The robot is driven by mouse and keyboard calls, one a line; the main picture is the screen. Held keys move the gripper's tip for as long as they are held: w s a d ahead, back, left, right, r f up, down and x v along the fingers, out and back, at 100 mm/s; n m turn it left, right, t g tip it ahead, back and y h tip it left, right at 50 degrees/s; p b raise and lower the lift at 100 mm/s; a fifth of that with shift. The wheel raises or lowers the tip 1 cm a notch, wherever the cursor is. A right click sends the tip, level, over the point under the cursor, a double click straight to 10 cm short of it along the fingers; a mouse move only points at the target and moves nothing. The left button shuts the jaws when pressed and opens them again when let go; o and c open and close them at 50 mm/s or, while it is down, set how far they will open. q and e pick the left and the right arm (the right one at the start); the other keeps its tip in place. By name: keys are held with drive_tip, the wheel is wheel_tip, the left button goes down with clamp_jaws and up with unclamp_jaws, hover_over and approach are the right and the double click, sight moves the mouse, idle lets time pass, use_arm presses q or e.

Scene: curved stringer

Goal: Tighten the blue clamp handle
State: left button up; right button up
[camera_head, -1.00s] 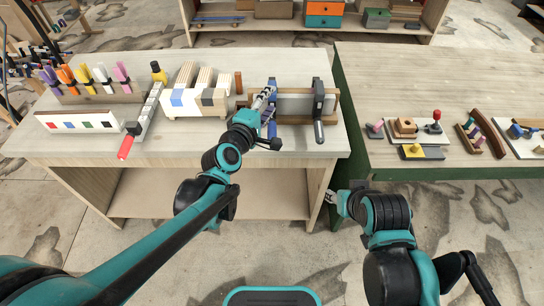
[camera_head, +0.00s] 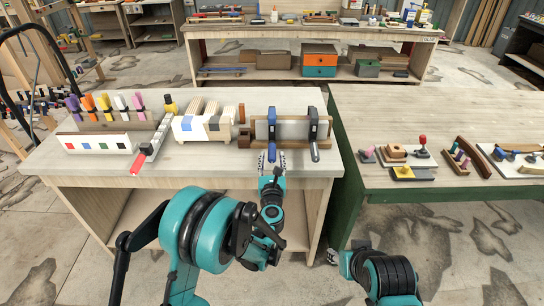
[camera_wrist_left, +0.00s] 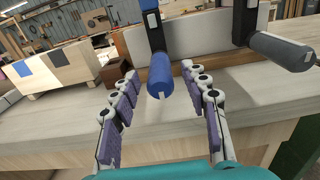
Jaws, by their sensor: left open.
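The blue clamp handle (camera_head: 272,151) hangs at the lower end of a black-bodied clamp on a board at the right of the left bench. It also shows in the left wrist view (camera_wrist_left: 160,76), pointing toward the camera. My left gripper (camera_head: 272,162) is open just in front of it. In the left wrist view the two purple-padded fingers (camera_wrist_left: 164,118) stand apart, with the blue handle between them and a little beyond, apparently untouched. A second clamp with a grey handle (camera_head: 315,152) is to the right. My right arm shows at the lower right, but its fingertips are not clear.
A brown-framed board (camera_head: 292,131) carries both clamps. White and wooden blocks (camera_head: 206,124) stand left of it. A red-tipped clamp (camera_head: 140,160) lies farther left. The bench front near the gripper is clear. A second table (camera_head: 385,122) stands at the right.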

sight(272, 153)
use_arm(q)
drive_tip(key=shift+w, duration=1.5)
clamp_jaws()
